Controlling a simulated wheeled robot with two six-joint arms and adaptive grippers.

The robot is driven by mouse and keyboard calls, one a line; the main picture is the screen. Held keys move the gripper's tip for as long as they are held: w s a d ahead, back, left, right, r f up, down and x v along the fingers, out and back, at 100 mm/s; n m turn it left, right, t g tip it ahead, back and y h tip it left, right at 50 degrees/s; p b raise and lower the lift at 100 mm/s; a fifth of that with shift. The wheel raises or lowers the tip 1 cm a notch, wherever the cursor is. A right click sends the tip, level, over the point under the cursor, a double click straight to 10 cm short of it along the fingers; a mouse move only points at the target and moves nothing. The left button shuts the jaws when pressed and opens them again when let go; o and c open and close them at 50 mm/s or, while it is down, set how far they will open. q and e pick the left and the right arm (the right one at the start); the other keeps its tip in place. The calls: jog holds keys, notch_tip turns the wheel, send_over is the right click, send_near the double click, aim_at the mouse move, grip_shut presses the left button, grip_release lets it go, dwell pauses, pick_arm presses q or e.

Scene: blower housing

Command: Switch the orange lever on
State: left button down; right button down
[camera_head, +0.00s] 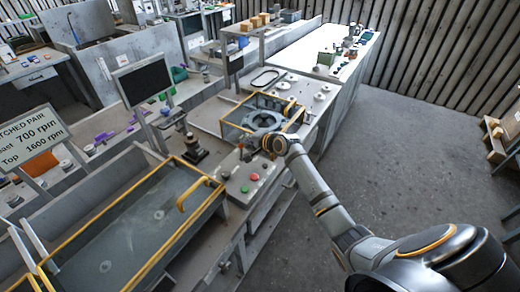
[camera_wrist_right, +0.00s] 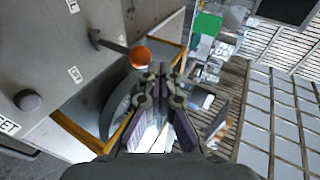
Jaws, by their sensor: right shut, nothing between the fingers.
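The orange lever shows in the right wrist view as an orange ball knob (camera_wrist_right: 140,56) on a dark stem rising from a grey panel (camera_wrist_right: 60,60). Small white labels sit on the panel on both sides of the stem; their marks are hard to read. My right gripper (camera_wrist_right: 162,70) is shut and empty, its tips just right of the orange knob; I cannot tell if they touch. In the head view my right gripper (camera_head: 262,143) is by the yellow-edged housing bay, and I cannot make out the lever there. My left gripper is out of view.
A dark round knob (camera_wrist_right: 28,100) stands on the same panel. In the head view a control box carries a red button (camera_head: 254,177) and a green button (camera_head: 244,189). The yellow-railed tray (camera_head: 130,225) lies left. Floor (camera_head: 410,150) at right is clear.

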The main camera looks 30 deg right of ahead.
jog(key=shift+w+a, duration=0.35)
jog(key=shift+w, duration=0.3)
jog(key=shift+w+a, duration=0.3)
jog(key=shift+w, duration=0.3)
jog(key=shift+r+p, duration=0.1)
jog(key=shift+p, duration=0.25)
jog(key=shift+s+r+p, duration=0.1)
jog(key=shift+r+p, duration=0.65)
jog(key=shift+p, duration=0.1)
jog(key=shift+f, duration=0.1)
